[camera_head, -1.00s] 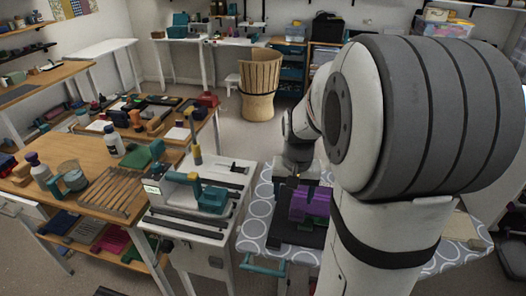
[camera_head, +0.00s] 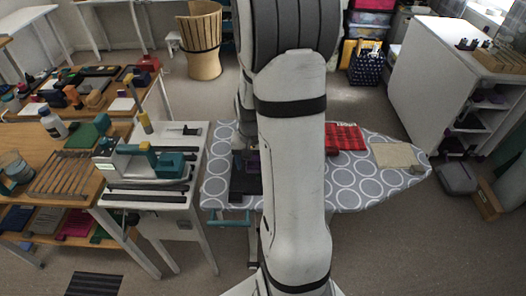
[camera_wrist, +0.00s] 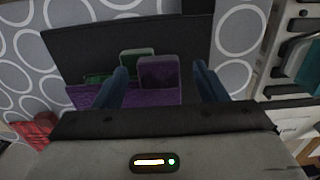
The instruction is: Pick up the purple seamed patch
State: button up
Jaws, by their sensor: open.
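In the wrist view a purple patch (camera_wrist: 158,75) stands between the two blue fingers of my open gripper (camera_wrist: 163,84). A wider purple piece (camera_wrist: 148,98) lies nearer below it; I cannot tell whether the two are one item. No contact with the fingers is clear. A dark green patch (camera_wrist: 137,62) shows just behind, on a black board (camera_wrist: 75,47). In the head view only a sliver of purple (camera_head: 253,166) shows beside my arm, above the black board (camera_head: 238,186). My arm hides the rest and the gripper's fingertips.
The board lies on an ironing board with a grey ring-patterned cover (camera_head: 352,190). A red folded cloth (camera_head: 345,137) and a beige cloth (camera_head: 394,156) lie on its right part. A white machine table (camera_head: 150,190) stands close on the left, with a teal device (camera_head: 170,165).

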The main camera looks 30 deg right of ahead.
jog(key=shift+c, duration=0.4)
jog(key=c, duration=1)
